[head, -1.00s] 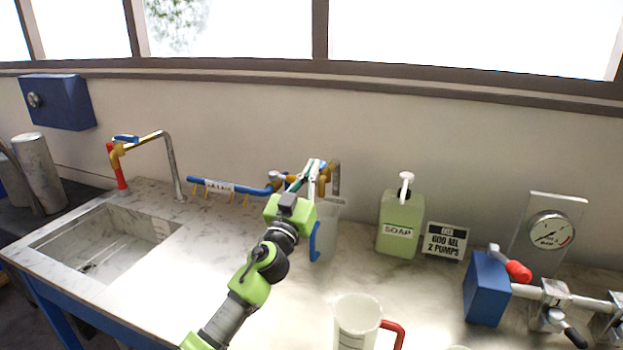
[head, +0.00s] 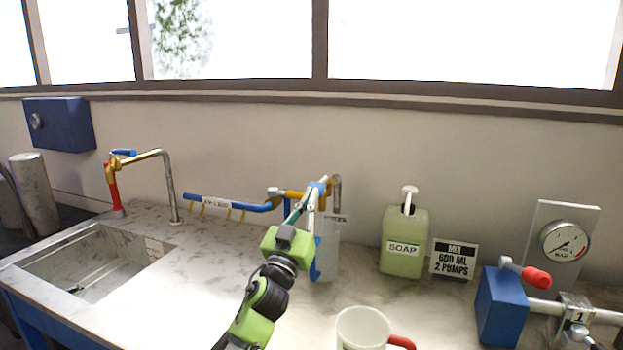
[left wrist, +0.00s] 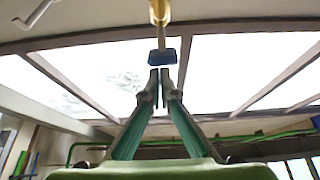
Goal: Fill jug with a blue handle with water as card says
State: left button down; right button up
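The clear jug with a blue handle (head: 329,250) stands upright on the counter under the spout of the middle tap (head: 337,192), partly hidden by my left gripper. Its water level cannot be told. My left gripper (head: 318,188) is raised in front of that tap. In the left wrist view its fingertips (left wrist: 158,82) are almost together with nothing visible between them, just short of a blue tap lever (left wrist: 163,57). The card (head: 454,260) reads "MIX 600 ML 2 PUMPS". The green soap bottle (head: 404,243) with a white pump stands left of it. My right gripper is not in view.
A jug with a red handle (head: 362,330) stands at the front. A blue box with a red-handled valve (head: 502,305) and a gauge (head: 565,242) are at right. A sink (head: 95,262) with another tap (head: 168,185) is at left. Counter between sink and jug is clear.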

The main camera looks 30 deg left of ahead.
pick_arm(q)
jog(key=shift+w+f, duration=0.1)
jog(key=shift+f, duration=0.55)
jog(key=shift+w+r, duration=0.1)
jog(key=shift+r, duration=0.15)
jog(key=shift+a, duration=0.1)
dwell(1.8)
notch_tip(320, 180, up, 5)
jog(key=p, duration=0.5)
jog(key=b+v, duration=0.4)
jog(key=v, duration=0.6)
jog(key=shift+s, duration=0.25)
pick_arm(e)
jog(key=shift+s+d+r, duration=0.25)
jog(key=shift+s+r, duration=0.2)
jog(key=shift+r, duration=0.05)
